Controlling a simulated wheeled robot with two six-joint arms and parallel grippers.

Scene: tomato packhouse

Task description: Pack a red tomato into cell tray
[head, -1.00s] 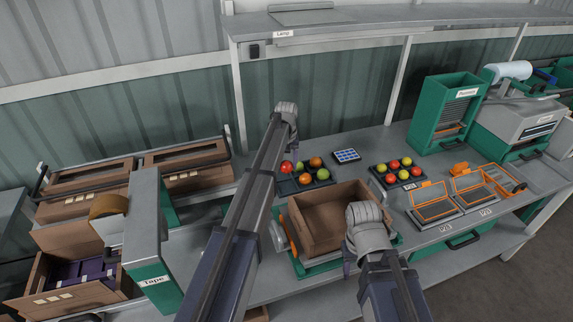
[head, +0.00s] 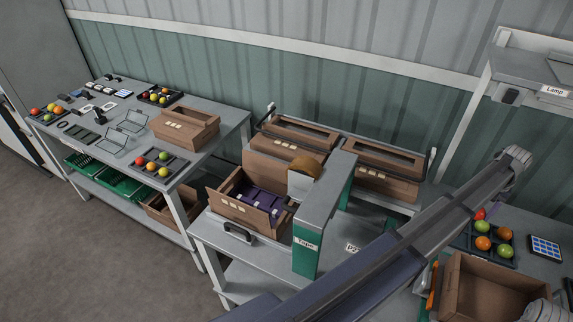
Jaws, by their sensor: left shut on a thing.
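A red tomato (head: 479,214) shows at the right, just past my left arm, over the back left of a dark cell tray (head: 466,244). My left gripper (head: 480,209) is mostly hidden behind its own arm; it is shut on this red tomato. The tray holds orange and green tomatoes, and part of it is hidden by the arm. A piece of my right arm shows in the bottom right corner, but its gripper is out of view.
An open cardboard box (head: 466,275) stands in front of the tray, with a blue-and-white panel (head: 545,248) to the right. The tape machine (head: 308,240) and an open carton (head: 228,205) are left of my arm. Another table (head: 215,128) holds tomato trays and a box.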

